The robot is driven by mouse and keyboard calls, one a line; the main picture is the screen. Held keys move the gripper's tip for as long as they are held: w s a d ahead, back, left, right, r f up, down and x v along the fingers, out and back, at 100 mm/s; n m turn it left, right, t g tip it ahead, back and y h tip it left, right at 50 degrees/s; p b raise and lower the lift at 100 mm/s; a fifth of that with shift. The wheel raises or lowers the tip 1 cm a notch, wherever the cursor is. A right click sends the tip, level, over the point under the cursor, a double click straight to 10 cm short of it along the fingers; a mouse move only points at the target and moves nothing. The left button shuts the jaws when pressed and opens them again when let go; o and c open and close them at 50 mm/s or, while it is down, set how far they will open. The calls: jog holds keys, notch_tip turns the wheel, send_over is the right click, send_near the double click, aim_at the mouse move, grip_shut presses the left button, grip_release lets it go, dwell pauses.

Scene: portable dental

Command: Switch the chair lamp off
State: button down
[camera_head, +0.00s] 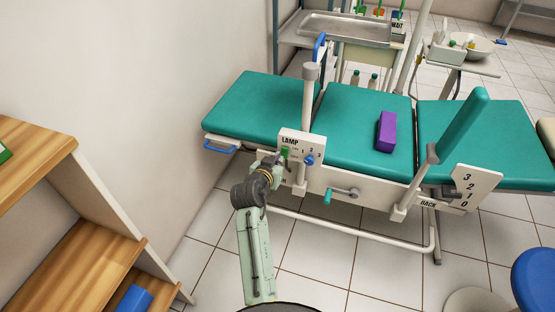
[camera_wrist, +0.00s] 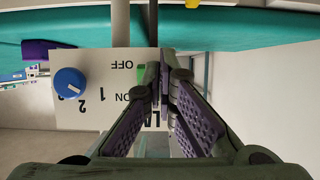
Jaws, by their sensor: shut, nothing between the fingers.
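The white lamp panel (camera_head: 312,137), marked LAMP, stands at the near side of the teal chair. It carries a green switch part (camera_head: 284,152) and a blue knob (camera_head: 309,159) beside the numbers 1, 2, 3. In the wrist view the panel (camera_wrist: 100,62) is upside down, with OFF above ON and the blue knob (camera_wrist: 69,83) at left. Green (camera_wrist: 141,60) shows beside my fingers there; they hide most of the switch, so its position and any contact are unclear. My gripper (camera_head: 274,161) is shut and empty at the panel's left part; its fingertips (camera_wrist: 164,58) meet there.
A white post (camera_head: 308,100) rises behind the panel. A teal-handled crank (camera_head: 342,194) and a BACK lever (camera_head: 432,155) lie to the right. A purple box (camera_head: 387,132) rests on the chair. Wooden shelves (camera_head: 60,155) stand at left; floor is open in front.

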jog(key=b, duration=0.2)
jog(key=t+b, duration=0.1)
jog(key=b, duration=0.1)
jog(key=shift+w+d+f, duration=0.15)
jog(key=shift+w+f, duration=0.05)
jog(key=shift+w, duration=0.1)
jog(key=shift+r+p, duration=0.6)
jog(key=shift+r, duration=0.15)
